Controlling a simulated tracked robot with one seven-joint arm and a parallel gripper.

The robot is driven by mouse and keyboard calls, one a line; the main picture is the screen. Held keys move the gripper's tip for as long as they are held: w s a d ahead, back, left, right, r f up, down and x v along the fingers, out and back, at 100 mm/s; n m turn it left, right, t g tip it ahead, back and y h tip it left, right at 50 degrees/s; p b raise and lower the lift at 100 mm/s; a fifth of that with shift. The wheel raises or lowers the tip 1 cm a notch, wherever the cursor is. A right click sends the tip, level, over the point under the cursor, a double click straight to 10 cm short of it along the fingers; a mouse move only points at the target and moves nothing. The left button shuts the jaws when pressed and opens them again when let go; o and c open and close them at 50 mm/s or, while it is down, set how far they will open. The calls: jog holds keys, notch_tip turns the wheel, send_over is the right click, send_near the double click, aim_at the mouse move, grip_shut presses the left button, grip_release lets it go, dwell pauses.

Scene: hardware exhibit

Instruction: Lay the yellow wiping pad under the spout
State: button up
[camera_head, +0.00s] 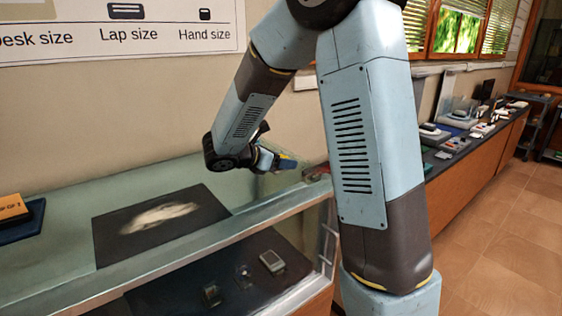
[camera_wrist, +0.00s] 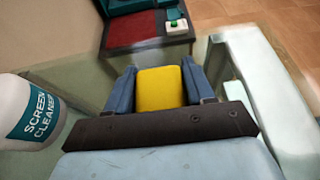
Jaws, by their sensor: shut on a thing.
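My gripper (camera_wrist: 161,90) is shut on the yellow wiping pad (camera_wrist: 161,88), which sits between its two blue-grey fingers in the wrist view. A white bottle (camera_wrist: 22,95) with a teal "SCREEN CLEANER" label stands to the left of my gripper in the wrist view, apart from the pad. Its top is cut off there, and I cannot make out a spout in either view.
The glass counter (camera_head: 60,210) carries a dark mat (camera_head: 120,250) with a pale patch, and an orange box (camera_head: 12,208) at left. A second counter with devices (camera_head: 450,150) runs along the right.

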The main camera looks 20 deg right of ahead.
jog(key=shift+f, duration=0.1)
jog(key=o, duration=1)
